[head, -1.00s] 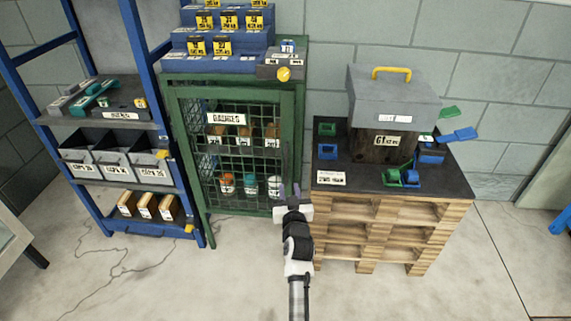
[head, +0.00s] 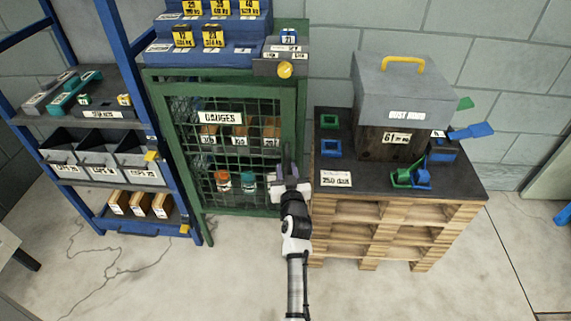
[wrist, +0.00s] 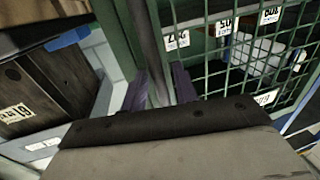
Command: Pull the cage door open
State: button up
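The green cage door (head: 272,104) has wire mesh and a label and fronts a green cage. It looks shut or nearly so; I cannot tell exactly. A grey upright bar handle (head: 286,158) stands at the door's right side. My gripper (head: 291,178) is at the handle's lower part. In the wrist view, the gripper's two purple fingers (wrist: 159,84) are apart, with the handle (wrist: 150,45) running between them, nearer the left finger. A gap shows on the right side of the bar. The fingertips are partly hidden behind the gripper body in the head view.
A pallet stack (head: 375,225) with a grey-lidded box (head: 405,95) stands close right of the cage. A blue shelf rack (head: 177,165) stands close on the left. Stepped blue trays (head: 205,58) sit on the cage. The floor (head: 215,275) in front is clear.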

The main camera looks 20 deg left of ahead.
grip_shut()
dwell(0.3)
jog(key=shift+s, duration=0.1)
